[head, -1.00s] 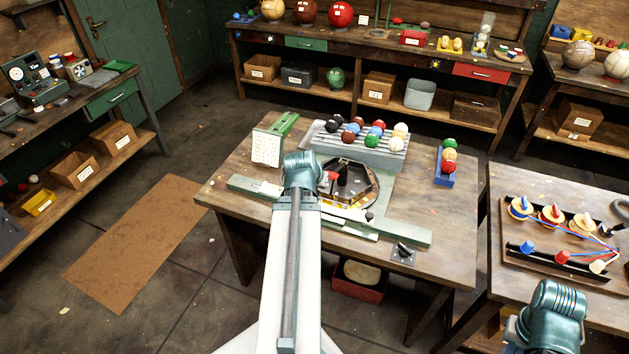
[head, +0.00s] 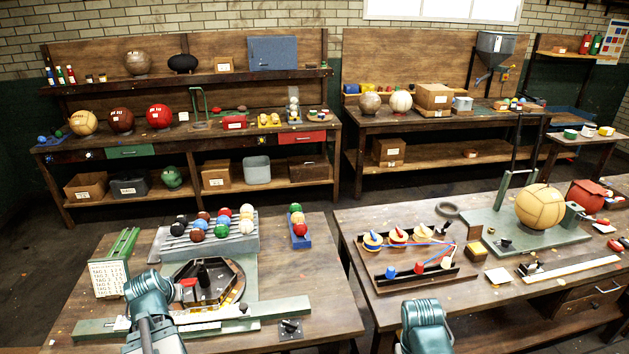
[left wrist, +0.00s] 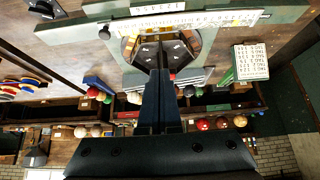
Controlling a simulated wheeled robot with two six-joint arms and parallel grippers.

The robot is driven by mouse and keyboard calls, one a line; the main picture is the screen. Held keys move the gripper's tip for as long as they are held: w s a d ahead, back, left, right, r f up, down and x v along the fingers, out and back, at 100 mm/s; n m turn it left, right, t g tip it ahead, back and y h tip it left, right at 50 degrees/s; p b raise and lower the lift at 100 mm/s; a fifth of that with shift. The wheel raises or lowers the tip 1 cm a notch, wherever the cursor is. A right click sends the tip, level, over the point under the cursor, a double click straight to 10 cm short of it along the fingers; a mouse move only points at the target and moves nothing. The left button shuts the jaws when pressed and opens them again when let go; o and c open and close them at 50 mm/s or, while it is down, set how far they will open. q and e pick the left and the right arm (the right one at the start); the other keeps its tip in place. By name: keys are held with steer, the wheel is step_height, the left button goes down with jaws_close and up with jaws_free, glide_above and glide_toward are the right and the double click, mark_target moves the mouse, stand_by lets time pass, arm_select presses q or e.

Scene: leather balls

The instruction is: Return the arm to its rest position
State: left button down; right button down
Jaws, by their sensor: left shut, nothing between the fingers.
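In the left wrist view, my left gripper (left wrist: 162,72) shows as two dark fingers pressed together, with nothing between them. It points towards the black hexagonal tray (left wrist: 168,45); I cannot tell the gap. In the head view, my teal left arm joint (head: 150,294) is at the lower left, just left of the hexagonal tray (head: 228,295). My left fingertips are hard to make out there against the tray. My right arm's teal joint (head: 425,328) shows at the bottom edge; its gripper is out of view.
A ribbed rack of coloured balls (head: 205,247) stands behind the tray, with a blue ball holder (head: 300,240) to its right. A label card (head: 109,278) stands at left. A wooden peg board (head: 440,272) and a large tan ball (head: 540,206) are on the right table.

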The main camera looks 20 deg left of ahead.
arm_select(q)
steer(key=w+d+f+m+g+h+b, duration=0.1)
steer(key=w+d+f+m+h+b, duration=0.2)
steer(key=d, duration=0.9)
steer(key=w+d+f+m+g+b, duration=0.15)
steer(key=w+d+f, duration=0.35)
steer(key=d, duration=0.7)
steer(key=s+d+f+m+g+b, duration=0.1)
steer(key=s+d+f+b, duration=0.1)
steer(key=d, duration=0.6)
steer(key=s+d+f+m+g+b, duration=0.1)
steer(key=s+d+f+m+b, duration=0.1)
steer(key=d, duration=0.6)
steer(key=s+d+f+m+g+b, duration=0.2)
steer(key=s+d, duration=0.1)
steer(key=d, duration=0.6)
steer(key=shift+f+y, duration=0.25)
steer(key=shift+y, duration=0.15)
